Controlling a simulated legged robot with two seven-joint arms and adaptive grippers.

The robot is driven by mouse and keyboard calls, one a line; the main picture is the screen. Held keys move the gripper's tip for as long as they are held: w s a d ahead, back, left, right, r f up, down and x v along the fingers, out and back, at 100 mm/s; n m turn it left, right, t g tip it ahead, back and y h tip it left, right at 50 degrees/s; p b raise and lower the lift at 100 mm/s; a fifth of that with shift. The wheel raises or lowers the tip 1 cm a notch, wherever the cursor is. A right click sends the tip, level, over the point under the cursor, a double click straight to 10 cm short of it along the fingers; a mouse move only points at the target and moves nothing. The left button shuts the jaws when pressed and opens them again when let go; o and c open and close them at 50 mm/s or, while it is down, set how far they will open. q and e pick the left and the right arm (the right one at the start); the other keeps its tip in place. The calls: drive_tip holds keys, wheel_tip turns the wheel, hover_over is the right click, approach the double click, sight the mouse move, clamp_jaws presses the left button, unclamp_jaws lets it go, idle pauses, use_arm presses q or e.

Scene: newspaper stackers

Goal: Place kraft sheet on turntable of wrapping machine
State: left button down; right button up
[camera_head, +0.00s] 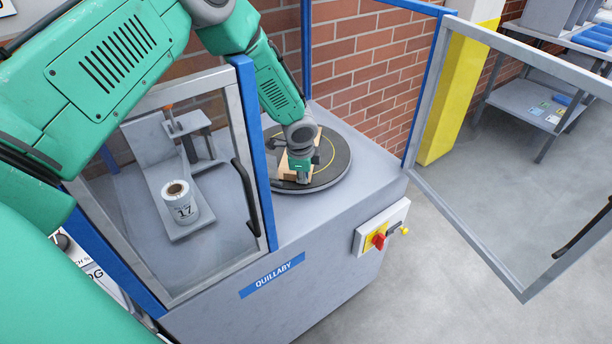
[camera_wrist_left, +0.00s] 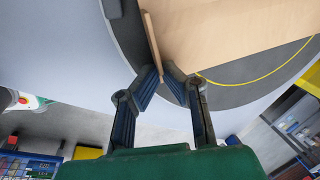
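The brown kraft sheet (camera_head: 288,174) is on the dark round turntable (camera_head: 338,172) of the wrapping machine (camera_head: 290,290), partly hidden behind my left gripper (camera_head: 300,176). In the left wrist view the sheet (camera_wrist_left: 235,30) shows as a broad tan face with a thin upright edge strip. My left gripper also shows there (camera_wrist_left: 164,76), its fingertips close together on either side of the low end of that strip. The fingers look shut on it. A yellow ring line on the turntable (camera_wrist_left: 235,92) shows beside the sheet. My right gripper is not in view.
A glazed door (camera_head: 490,170) stands open at the right. A framed panel with a black handle (camera_head: 246,195) stands left of the turntable. A white roll (camera_head: 180,205) stands behind that glass. A red switch (camera_head: 378,241) sits on the machine's front. A brick wall (camera_head: 365,60) is behind.

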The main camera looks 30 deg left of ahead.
use_arm(q)
drive_tip(key=c, duration=1.7)
unclamp_jaws()
drive_tip(key=shift+a+f, duration=0.4)
drive_tip(key=shift+a, duration=0.45)
drive_tip(key=shift+s+a+f, duration=0.1)
drive_tip(key=shift+a+f, duration=0.05)
drive_tip(key=shift+a, duration=0.2)
drive_tip(key=shift+d+r, duration=0.2)
drive_tip(key=shift+d, duration=0.55)
drive_tip(key=shift+r, duration=0.1)
drive_tip(key=shift+d+r, duration=0.1)
drive_tip(key=shift+r, duration=0.2)
drive_tip(key=v, duration=0.3)
drive_tip(key=a+v, duration=0.1)
drive_tip(key=v, duration=0.2)
drive_tip(key=shift+a, duration=0.1)
drive_tip(key=v, duration=0.5)
drive_tip(key=shift+r, duration=0.2)
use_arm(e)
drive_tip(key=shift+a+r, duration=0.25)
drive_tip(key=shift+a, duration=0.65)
